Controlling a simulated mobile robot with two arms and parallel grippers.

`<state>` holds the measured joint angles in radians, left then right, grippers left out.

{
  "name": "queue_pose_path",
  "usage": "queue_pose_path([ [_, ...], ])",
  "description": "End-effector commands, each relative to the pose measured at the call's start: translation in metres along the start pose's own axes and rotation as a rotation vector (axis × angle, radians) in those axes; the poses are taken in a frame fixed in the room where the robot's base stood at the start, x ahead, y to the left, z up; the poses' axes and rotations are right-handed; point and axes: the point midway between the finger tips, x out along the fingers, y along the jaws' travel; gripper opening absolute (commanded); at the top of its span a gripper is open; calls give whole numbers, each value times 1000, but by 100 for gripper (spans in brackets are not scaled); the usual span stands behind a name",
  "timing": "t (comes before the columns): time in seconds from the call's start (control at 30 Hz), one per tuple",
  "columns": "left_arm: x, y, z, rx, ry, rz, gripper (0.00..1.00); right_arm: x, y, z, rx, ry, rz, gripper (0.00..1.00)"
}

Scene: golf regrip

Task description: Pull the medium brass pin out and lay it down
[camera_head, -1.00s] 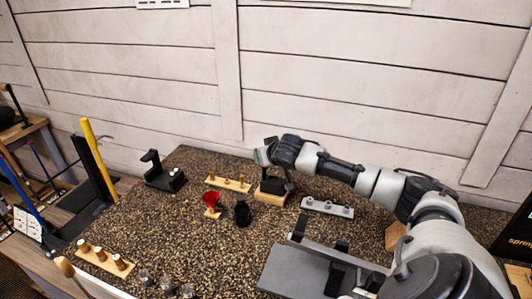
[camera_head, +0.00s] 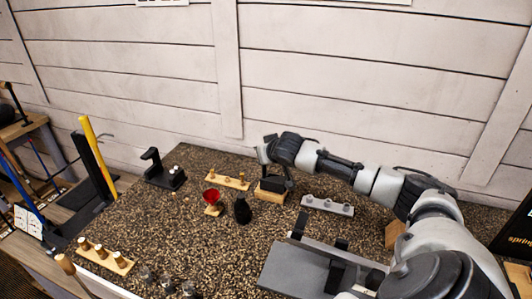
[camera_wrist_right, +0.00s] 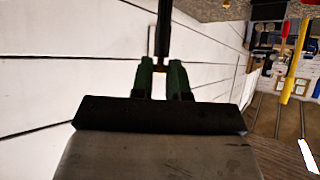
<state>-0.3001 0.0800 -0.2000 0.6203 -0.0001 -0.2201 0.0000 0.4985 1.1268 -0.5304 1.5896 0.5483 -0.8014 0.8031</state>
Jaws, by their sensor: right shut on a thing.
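My right gripper (camera_head: 264,153) is over the back middle of the bench, at a wooden block with a black top (camera_head: 270,191). In the right wrist view its green fingers (camera_wrist_right: 160,76) are shut on a dark rod (camera_wrist_right: 163,30), with a small copper-coloured bit between the fingertips. The rod runs away from the fingers; its far end is out of view. A wooden strip with small brass-coloured pins (camera_head: 228,181) stands just left of the gripper. I cannot tell which pin is the medium one. My left gripper is not in view.
A red cup-shaped piece (camera_head: 211,196) and a black bottle-like thing (camera_head: 242,211) stand in front of the gripper. A grey strip (camera_head: 327,206) lies to the right, a black stand (camera_head: 164,172) to the left. A strip with thick pegs (camera_head: 105,257) lies front left.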

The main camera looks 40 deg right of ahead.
Motion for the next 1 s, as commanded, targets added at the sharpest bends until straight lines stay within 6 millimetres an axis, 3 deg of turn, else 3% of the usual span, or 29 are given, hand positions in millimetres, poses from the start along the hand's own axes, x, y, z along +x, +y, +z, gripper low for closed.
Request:
queue_pose_path([
  [1.0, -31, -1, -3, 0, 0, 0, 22, -18, 0, -26, 1, 1, 0, 0],
])
